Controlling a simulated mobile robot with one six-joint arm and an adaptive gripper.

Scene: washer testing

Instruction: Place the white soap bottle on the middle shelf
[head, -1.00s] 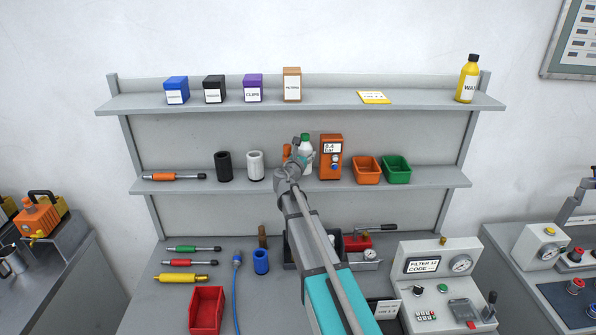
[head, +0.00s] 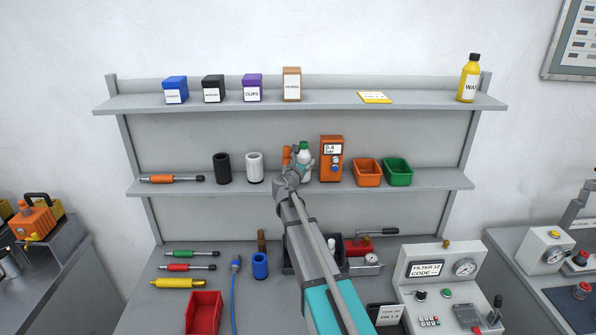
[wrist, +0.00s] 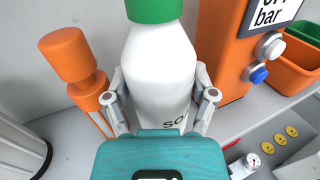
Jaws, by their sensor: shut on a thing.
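The white soap bottle (wrist: 160,75) with a green cap stands upright between the two fingers of my gripper (wrist: 160,100) in the wrist view. The fingers are shut on its sides. In the head view the bottle (head: 304,158) is at the middle shelf (head: 430,180), partly hidden by my gripper (head: 290,177). I cannot tell whether its base touches the shelf, because my gripper hides it.
White (head: 254,168) and black (head: 222,168) cylinders are further left.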

